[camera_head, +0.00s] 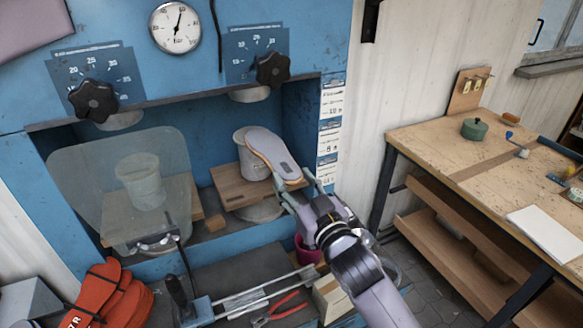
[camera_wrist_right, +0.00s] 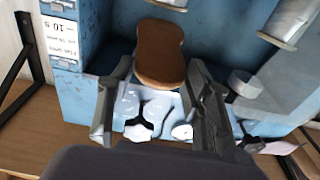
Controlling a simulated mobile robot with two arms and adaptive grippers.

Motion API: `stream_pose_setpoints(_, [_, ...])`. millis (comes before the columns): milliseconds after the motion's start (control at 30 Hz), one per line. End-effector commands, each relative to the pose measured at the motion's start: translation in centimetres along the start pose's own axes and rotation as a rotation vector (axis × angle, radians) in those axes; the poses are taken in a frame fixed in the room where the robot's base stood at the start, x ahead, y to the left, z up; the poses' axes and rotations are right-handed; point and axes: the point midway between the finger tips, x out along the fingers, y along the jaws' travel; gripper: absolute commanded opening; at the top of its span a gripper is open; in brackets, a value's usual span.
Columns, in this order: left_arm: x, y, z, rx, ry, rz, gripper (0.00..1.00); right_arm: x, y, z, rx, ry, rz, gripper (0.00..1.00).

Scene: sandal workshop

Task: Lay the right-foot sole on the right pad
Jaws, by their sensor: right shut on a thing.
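My right gripper (camera_head: 298,192) is shut on the near end of the right-foot sole (camera_head: 268,150). The sole has a pale grey top and a tan edge. It is tilted, its far end in the bay of the blue press, overlapping the right pad in view. The right pad, a whitish round block (camera_head: 243,143), stands on a wooden board (camera_head: 238,195) and is partly hidden by the sole; contact cannot be told. In the right wrist view the sole's brown underside (camera_wrist_right: 160,52) shows beyond the fingers (camera_wrist_right: 160,110). My left gripper is out of view.
A clear guard (camera_head: 85,165) covers the left bay and its pad (camera_head: 138,180). Black knobs (camera_head: 272,70) are above the bays. A workbench (camera_head: 430,140) stands at right. Red-handled pliers (camera_head: 285,310) lie on the lower shelf.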

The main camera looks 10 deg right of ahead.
Motion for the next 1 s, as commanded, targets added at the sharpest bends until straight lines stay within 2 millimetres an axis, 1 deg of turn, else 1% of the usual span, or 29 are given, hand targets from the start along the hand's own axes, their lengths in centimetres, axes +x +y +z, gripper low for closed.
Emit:
stream_pose_setpoints(33, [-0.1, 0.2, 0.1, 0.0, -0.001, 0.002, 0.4, 0.2, 0.0, -0.3, -0.001, 0.002, -0.001, 0.21])
stream_pose_setpoints(167, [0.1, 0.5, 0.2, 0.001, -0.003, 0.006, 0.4, 0.6, 0.0, -0.2, -0.001, 0.003, -0.002, 0.21])
stream_pose_setpoints(267, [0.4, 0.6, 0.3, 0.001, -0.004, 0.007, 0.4, 1.4, 0.0, 0.0, -0.001, 0.004, -0.002, 0.21])
stream_pose_setpoints(1000, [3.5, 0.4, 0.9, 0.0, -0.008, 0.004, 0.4, 8.7, 0.0, 0.9, -0.001, 0.004, -0.002, 0.21])
